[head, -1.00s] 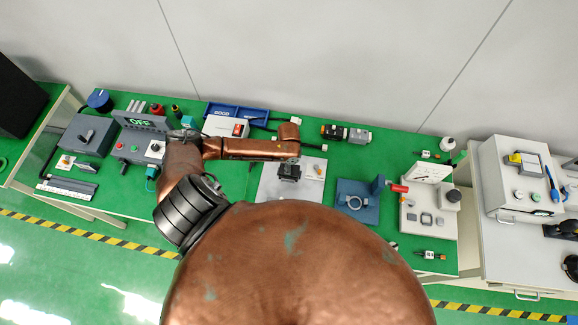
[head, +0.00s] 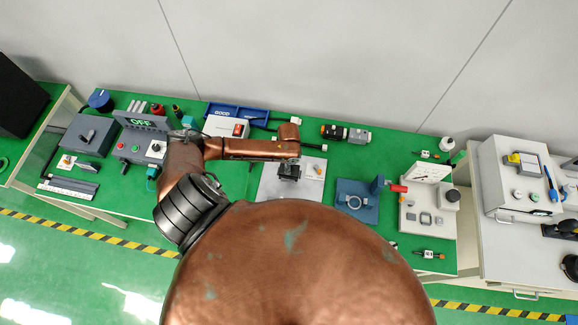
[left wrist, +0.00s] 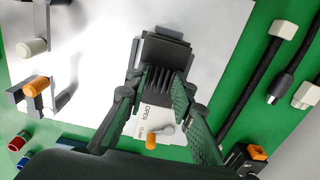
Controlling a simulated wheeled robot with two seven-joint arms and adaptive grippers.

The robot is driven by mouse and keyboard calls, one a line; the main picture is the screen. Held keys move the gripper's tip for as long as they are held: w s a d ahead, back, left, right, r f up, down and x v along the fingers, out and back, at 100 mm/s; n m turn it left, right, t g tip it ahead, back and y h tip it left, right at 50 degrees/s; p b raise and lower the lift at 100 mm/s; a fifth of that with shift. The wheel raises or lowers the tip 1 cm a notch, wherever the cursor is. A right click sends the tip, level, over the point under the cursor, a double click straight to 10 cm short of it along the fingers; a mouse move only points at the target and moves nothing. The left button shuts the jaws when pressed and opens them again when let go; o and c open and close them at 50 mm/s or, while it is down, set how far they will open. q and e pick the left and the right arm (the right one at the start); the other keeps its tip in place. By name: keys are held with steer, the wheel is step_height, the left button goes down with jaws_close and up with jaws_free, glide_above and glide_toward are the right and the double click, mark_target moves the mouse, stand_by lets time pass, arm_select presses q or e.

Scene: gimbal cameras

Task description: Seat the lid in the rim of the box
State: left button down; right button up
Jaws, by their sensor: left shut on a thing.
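My left gripper (left wrist: 161,82) points down over a pale plate (left wrist: 85,95). Its two green fingers are shut on a dark grey ribbed piece (left wrist: 160,80), which appears to be the lid. A dark square block (left wrist: 165,52), possibly the box, lies directly beyond the fingertips. The two overlap in the left wrist view, and I cannot tell whether the lid sits in the rim or above it. In the head view the gripper (head: 289,170) is a small dark shape below the arm's end, hiding the parts under it. My right gripper is not in view.
A white label marked OPEN with an orange-tipped lever (left wrist: 151,141) lies close to the fingers. Clips holding a white (left wrist: 32,47) and an orange cylinder (left wrist: 36,86) stand at the left. Black cables (left wrist: 250,90) lie at the right. A blue fixture (head: 357,201) stands right of the plate.

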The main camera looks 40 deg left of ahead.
arm_select(q)
steer(key=shift+p, duration=0.4)
steer(key=shift+f+b, duration=0.45)
steer(key=shift+f, duration=0.45)
steer(key=c, duration=1.6)
jaws_free()
step_height(320, 180, up, 12)
